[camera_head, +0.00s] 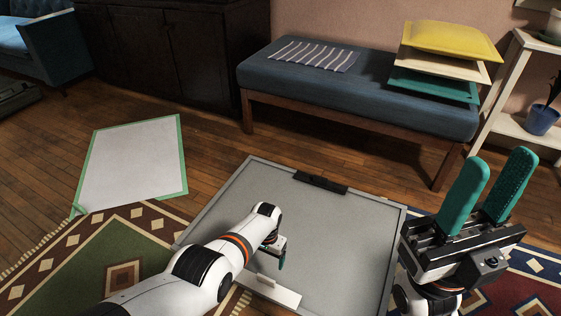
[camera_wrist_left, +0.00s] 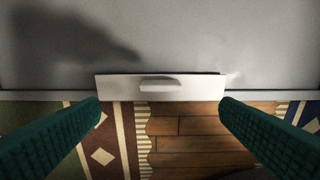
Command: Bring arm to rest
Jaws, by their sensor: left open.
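My left arm reaches in from the bottom left of the head view. Its gripper (camera_head: 279,258) is over the near part of a grey flat panel (camera_head: 335,235), partly hidden by the wrist. In the left wrist view the two green fingers of this gripper (camera_wrist_left: 160,106) are wide apart with nothing held. Beyond them a white plate with a small raised handle (camera_wrist_left: 160,86) lies at the panel's edge. My right gripper (camera_head: 501,165) is raised at the right of the head view, its green fingers pointing up, apart and empty.
A blue bench (camera_head: 350,85) stands behind the panel, with a striped cloth (camera_head: 313,55) and stacked cushions (camera_head: 450,41). A white sheet with green edges (camera_head: 132,163) lies on the floor at left. A white shelf (camera_head: 505,85) with a blue pot (camera_head: 541,119) stands at right.

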